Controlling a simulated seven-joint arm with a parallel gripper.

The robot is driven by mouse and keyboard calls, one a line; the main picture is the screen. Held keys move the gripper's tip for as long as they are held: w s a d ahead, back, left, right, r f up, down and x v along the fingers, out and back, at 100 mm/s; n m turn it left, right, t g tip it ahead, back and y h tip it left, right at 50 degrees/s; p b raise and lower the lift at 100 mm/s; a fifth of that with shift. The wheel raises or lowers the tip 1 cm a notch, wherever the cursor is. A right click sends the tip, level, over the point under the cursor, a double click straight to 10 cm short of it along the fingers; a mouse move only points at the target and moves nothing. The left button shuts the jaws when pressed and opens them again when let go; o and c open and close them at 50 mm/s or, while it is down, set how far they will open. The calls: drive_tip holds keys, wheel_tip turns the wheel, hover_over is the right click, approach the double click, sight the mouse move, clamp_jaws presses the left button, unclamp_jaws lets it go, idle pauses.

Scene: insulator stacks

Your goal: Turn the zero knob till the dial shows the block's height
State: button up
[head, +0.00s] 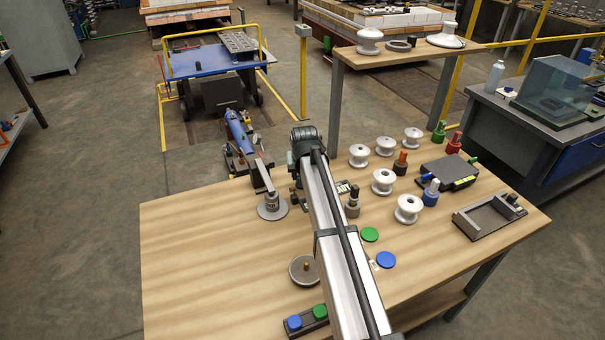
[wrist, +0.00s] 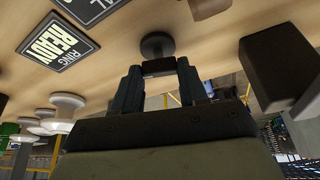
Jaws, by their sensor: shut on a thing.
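In the wrist view my gripper (wrist: 160,66) has its two dark fingers closed on a small dark knob-like piece (wrist: 158,68). A dark round disc (wrist: 157,45) shows just past the fingertips, against the wooden table. I cannot tell from its face whether the held piece is the zero knob. In the head view my arm hides the fingers and what they hold. A grey round base with a small grey piece on it (head: 272,207) stands left of my arm, below the end of a blue device (head: 240,130). No dial face or reading can be made out.
A black and white "RING READY" sign (wrist: 62,45) lies beside the gripper. White insulators (head: 383,181), a dark box (head: 448,172) and coloured-top posts stand on the right. A dark block (wrist: 275,70) is close on the wrist view's right. The table's left (head: 190,260) is clear.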

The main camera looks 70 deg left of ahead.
drive_tip(key=m, duration=0.2)
drive_tip(key=m+t, duration=0.1)
drive_tip(key=m, duration=0.1)
drive_tip(key=shift+s+a+t+h, duration=0.1)
drive_tip(key=shift+a+t+h, duration=0.05)
drive_tip(key=shift+t+h, duration=0.2)
drive_tip(key=shift+s+m+t+h, duration=0.1)
drive_tip(key=shift+m+t+h, duration=0.4)
drive_tip(key=shift+m, duration=1.6)
drive_tip(key=o, duration=1.1)
drive_tip(key=shift+c, duration=0.2)
drive_tip(key=v, duration=1.3)
drive_tip(key=shift+r, duration=0.45)
